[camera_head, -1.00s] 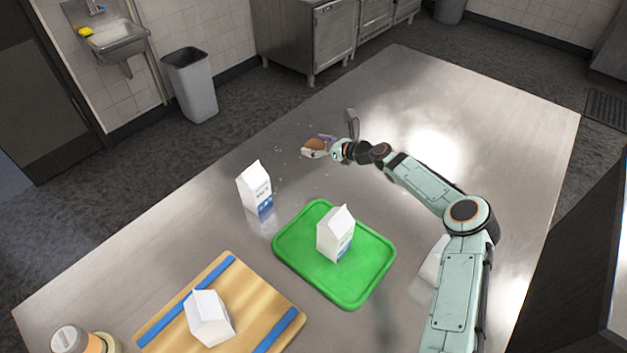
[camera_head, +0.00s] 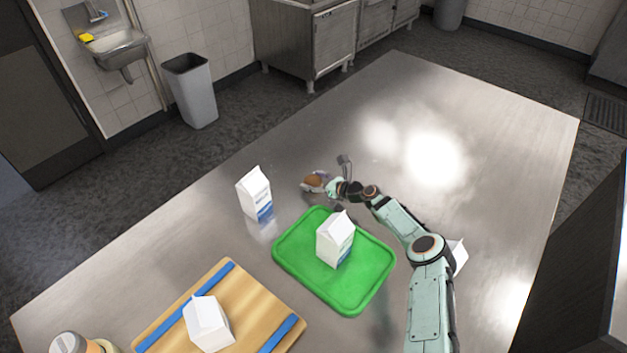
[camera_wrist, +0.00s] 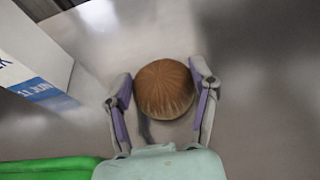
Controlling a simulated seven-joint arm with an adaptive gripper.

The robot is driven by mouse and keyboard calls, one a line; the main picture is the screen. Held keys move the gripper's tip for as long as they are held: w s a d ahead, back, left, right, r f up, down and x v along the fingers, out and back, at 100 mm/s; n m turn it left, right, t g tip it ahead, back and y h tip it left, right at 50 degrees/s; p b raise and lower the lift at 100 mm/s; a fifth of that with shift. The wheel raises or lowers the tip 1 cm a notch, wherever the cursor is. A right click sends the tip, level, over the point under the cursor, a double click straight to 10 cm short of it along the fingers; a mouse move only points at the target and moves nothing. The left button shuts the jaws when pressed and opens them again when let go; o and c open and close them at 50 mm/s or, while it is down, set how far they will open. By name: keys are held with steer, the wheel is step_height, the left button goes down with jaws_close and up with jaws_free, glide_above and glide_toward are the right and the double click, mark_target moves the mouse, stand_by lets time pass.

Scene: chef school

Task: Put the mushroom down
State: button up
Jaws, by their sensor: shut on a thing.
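The mushroom (camera_wrist: 164,89) has a round brown cap and sits between the two fingers of my gripper (camera_wrist: 163,95) in the wrist view. My gripper is shut on it, with one finger on each side. In the head view the mushroom (camera_head: 314,181) shows at the tip of my gripper (camera_head: 316,184), beyond the far edge of the green tray. I cannot tell how high it is above the metal table (camera_head: 480,130).
A milk carton (camera_head: 254,194) stands left of my gripper; another carton (camera_head: 335,238) stands on the green tray (camera_head: 290,255). A third carton (camera_head: 208,323) lies on the wooden board (camera_head: 165,325). A fourth (camera_head: 458,256) is partly behind my arm. The far table is clear.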

steer(key=shift+f, duration=0.1)
steer(key=o, duration=1.2)
steer(key=shift+c, duration=0.2)
steer(key=v, duration=1.2)
